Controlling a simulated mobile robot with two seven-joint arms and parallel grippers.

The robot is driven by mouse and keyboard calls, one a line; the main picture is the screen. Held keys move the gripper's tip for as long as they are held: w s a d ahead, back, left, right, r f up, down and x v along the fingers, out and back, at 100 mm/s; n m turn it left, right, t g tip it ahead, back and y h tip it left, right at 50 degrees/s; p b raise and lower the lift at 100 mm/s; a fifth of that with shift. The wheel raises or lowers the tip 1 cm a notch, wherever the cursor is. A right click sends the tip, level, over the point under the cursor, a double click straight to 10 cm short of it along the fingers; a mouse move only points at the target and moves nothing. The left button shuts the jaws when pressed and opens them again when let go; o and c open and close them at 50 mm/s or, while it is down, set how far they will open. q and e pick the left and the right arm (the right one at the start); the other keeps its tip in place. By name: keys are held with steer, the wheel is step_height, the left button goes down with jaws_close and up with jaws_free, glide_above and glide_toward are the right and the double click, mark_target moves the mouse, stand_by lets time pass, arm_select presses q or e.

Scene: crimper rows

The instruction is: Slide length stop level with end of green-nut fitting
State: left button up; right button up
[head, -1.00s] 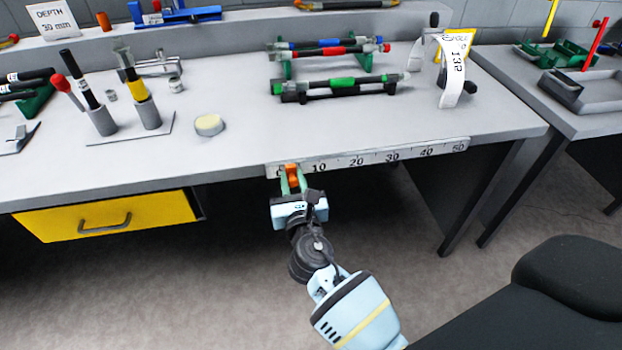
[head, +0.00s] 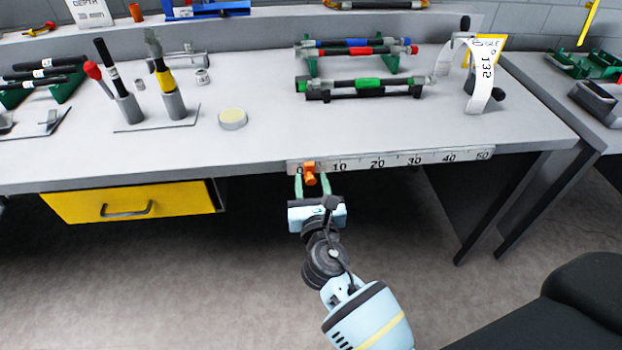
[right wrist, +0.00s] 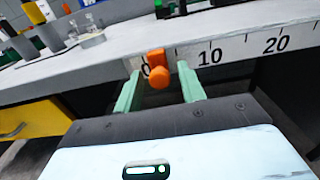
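The length stop (head: 309,174) is a small orange block with a round knob, at the low end of the ruler (head: 396,162) on the bench's front edge. In the right wrist view the stop (right wrist: 157,71) sits just right of the 0 mark. My right gripper (head: 312,185) is open, one green finger on each side of the stop, with gaps visible beside the knob. The green-nut fitting (head: 368,85) is on a dark hose assembly lying in a black cradle behind the ruler, its grey end pointing right. My left gripper is out of view.
Red- and blue-marked hoses (head: 350,50) lie on a green rack behind. A yellow drawer (head: 130,202) is below.

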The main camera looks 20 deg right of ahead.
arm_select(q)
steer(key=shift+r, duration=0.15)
arm_select(e)
steer(key=v, duration=0.6)
steer(key=shift+s, duration=0.25)
steer(key=s+d+f+m+g+y, duration=0.3)
steer(key=s+f+m+g, duration=0.3)
steer(key=s+f+m, duration=0.9)
steer(key=s+f+m+g+y, duration=0.2)
steer(key=s+f+m, duration=0.2)
steer(key=s+m, duration=0.65)
steer(key=s+f+m+g+y, duration=0.1)
steer(key=s+f+m+g, duration=0.3)
steer(key=s, duration=1.2)
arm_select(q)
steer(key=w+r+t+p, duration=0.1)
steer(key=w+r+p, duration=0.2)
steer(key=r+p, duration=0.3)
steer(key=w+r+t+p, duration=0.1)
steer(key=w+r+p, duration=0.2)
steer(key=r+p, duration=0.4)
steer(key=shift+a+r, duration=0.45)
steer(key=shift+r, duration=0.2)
arm_select(e)
steer(key=w+d+r+m+t, duration=0.1)
steer(key=w+r+t, duration=0.2)
steer(key=r, duration=1.2)
steer(key=w, duration=0.3)
steer(key=shift+m, duration=0.35)
